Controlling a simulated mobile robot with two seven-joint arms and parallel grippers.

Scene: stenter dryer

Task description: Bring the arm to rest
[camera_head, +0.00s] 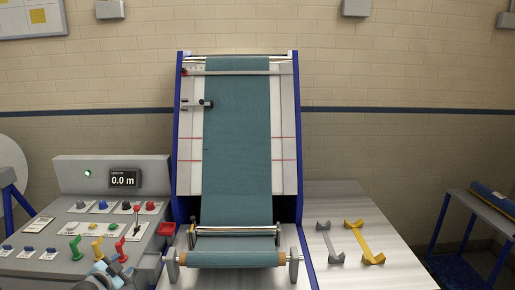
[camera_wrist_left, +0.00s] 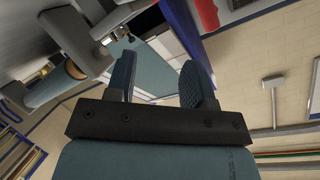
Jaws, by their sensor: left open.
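My left gripper (camera_head: 113,270) is at the lower left of the head view, low in front of the control console (camera_head: 155,188). In the left wrist view its two fingers (camera_wrist_left: 160,76) stand apart with nothing between them. A red lever (camera_head: 120,250) is close behind the gripper in the head view; I cannot tell whether they touch. My right gripper is not in view.
The dryer frame with teal fabric (camera_head: 237,130) stands in the centre, with a fabric roll (camera_head: 235,259) at its front. A blue-legged stand (camera_head: 490,200) is far right.

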